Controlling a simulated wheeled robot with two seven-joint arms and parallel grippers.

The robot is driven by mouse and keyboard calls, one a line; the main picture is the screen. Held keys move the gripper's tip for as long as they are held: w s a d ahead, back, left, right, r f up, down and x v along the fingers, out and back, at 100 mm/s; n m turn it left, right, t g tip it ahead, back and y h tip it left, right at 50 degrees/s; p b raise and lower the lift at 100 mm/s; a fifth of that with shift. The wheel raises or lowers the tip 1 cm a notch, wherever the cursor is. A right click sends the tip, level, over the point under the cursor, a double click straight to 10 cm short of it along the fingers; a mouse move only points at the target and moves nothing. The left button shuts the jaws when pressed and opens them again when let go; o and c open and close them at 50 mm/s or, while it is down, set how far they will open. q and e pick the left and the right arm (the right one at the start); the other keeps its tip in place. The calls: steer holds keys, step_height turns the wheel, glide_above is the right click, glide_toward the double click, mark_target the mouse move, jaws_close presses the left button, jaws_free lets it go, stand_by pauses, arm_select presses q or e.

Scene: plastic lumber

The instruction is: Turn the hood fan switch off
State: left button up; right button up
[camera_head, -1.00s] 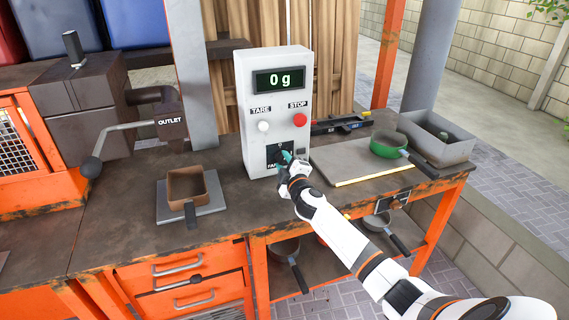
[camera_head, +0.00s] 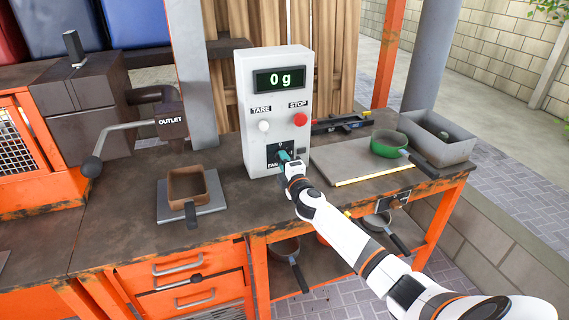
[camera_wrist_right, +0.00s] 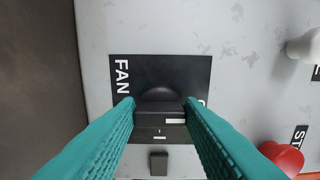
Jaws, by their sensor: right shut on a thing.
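The fan switch is a black knob (camera_wrist_right: 158,94) on a black plate (camera_wrist_right: 185,70) marked FAN in the right wrist view. The plate also shows low on the front of the white control box (camera_head: 250,105) in the head view. My right gripper (camera_head: 284,157), with teal fingers, is at this plate. In the right wrist view its fingertips (camera_wrist_right: 159,103) stand on either side of the knob and are shut on it. The knob's exact setting is hard to read because the fingers cover part of the plate. My left gripper is not in view.
Above the plate are a white TARE button (camera_head: 264,126) and a red STOP button (camera_head: 300,119). A brown square pan (camera_head: 187,187) sits on a scale plate at left. A green pan (camera_head: 388,144) and a grey tray (camera_head: 440,148) are at right.

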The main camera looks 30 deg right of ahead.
steer(key=shift+f, duration=0.1)
steer(key=o, duration=1)
steer(key=shift+s, duration=0.15)
steer(key=v, duration=1.2)
